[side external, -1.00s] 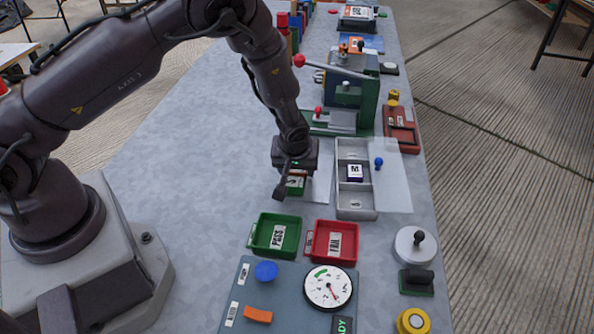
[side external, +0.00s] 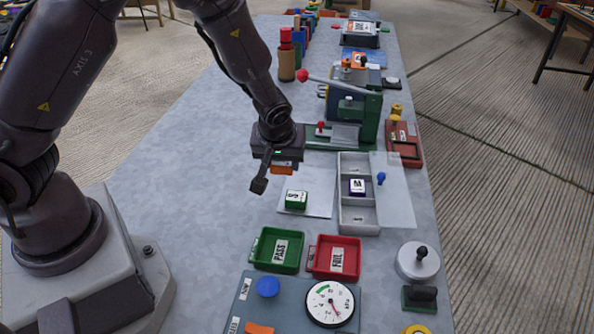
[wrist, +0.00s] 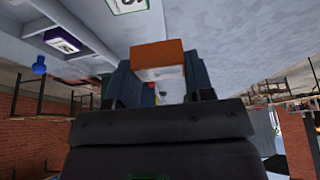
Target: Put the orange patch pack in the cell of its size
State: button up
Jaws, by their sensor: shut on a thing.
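The orange pack (side external: 284,168) is between the fingers of my gripper (side external: 281,167), held above the table near the far left of the white sheet. In the wrist view the orange pack (wrist: 157,58) sits between both fingers, clear of any surface. The grey cell tray (side external: 345,208) stands to the right, with cells in a row. A purple pack (side external: 357,187) marked M lies in its middle cell. The far and near cells look empty; the near cell's label is too small to read. A green pack (side external: 297,201) lies on the white sheet (side external: 318,207).
A clear lid (side external: 398,200) with a blue knob (side external: 381,178) lies right of the tray. A green PASS bin (side external: 264,243) and red FAIL bin (side external: 322,263) stand nearer. A green press (side external: 372,115) with a red-knobbed lever stands behind. The table's left is clear.

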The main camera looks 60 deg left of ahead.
jog(key=s+r, duration=0.8)
jog(key=s, duration=0.1)
jog(key=shift+s+d+r, duration=0.15)
jog(key=shift+d+r, duration=0.05)
jog(key=shift+d, duration=0.1)
dwell(0.4)
